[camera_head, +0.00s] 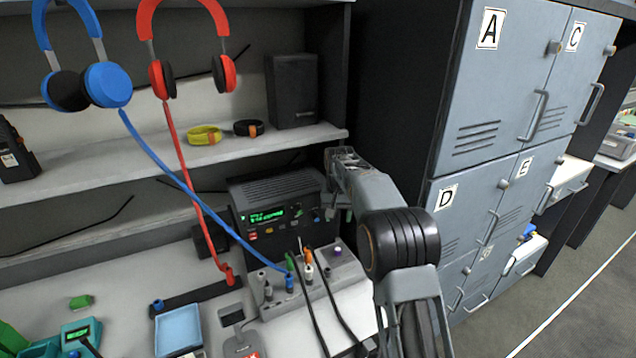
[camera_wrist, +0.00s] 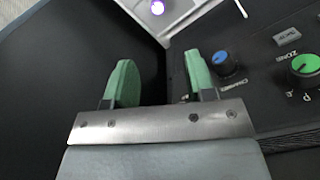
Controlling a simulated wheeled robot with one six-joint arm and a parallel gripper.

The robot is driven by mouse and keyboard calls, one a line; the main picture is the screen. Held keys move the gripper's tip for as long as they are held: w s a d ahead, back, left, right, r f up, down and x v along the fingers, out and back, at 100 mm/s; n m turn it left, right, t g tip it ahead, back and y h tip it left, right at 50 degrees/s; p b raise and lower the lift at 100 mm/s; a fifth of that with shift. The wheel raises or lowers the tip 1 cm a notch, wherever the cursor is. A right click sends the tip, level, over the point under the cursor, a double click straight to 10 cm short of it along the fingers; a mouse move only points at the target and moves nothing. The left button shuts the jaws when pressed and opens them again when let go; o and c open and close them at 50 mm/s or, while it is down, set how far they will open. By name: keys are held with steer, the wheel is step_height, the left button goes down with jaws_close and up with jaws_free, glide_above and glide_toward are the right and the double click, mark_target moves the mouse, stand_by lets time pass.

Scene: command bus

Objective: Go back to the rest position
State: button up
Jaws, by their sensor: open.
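My gripper (camera_wrist: 158,82) shows in the wrist view with its two green-padded fingers apart and nothing between them. It is close over a dark panel with a blue knob (camera_wrist: 223,62) and a green knob (camera_wrist: 305,66). In the head view my arm reaches up from the lower right, and its end is beside the black radio unit (camera_head: 275,212) with a green display. The fingertips are hard to make out there. Contact between the fingers and the panel cannot be told.
A grey socket box (camera_head: 318,284) with plugged cables stands on the bench. Blue headphones (camera_head: 107,84) and red headphones (camera_head: 227,73) hang above, with cords running down. Grey lettered lockers (camera_head: 500,95) stand right of my arm. Floor (camera_head: 590,290) is clear at far right.

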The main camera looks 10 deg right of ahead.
steer(key=s+r+n+t, duration=0.2)
steer(key=s+t, duration=0.1)
steer(key=s, duration=2.9)
steer(key=shift+n, duration=0.3)
steer(key=shift+d, duration=0.1)
steer(key=shift+c, duration=0.3)
